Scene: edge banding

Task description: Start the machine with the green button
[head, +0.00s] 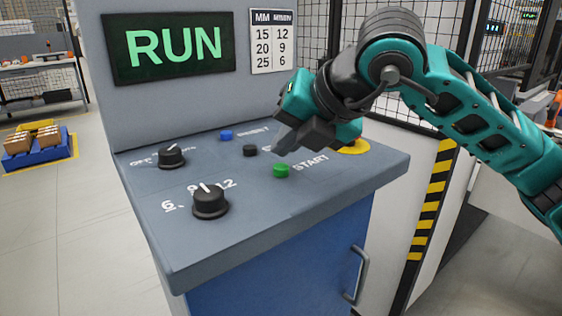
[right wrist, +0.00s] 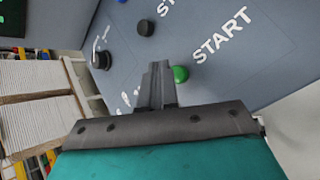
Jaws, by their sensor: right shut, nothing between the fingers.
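The green button (head: 281,170) sits on the grey sloped panel (head: 240,240), beside the white word START. The display (head: 168,47) above the panel reads RUN in green letters. My right gripper (head: 283,138) is shut and empty, held over the panel just behind the green button, with a visible gap in the head view. In the right wrist view the closed fingers (right wrist: 158,72) point at the panel, with the green button (right wrist: 181,74) just right of their tips. My left gripper is in neither view.
The panel also bears a blue button (head: 226,135), a black button (head: 250,150), two black knobs, the nearer one (head: 210,202) at the front, and a yellow round piece (head: 354,147) partly behind my right gripper. A table chart (head: 272,41) hangs right of the display.

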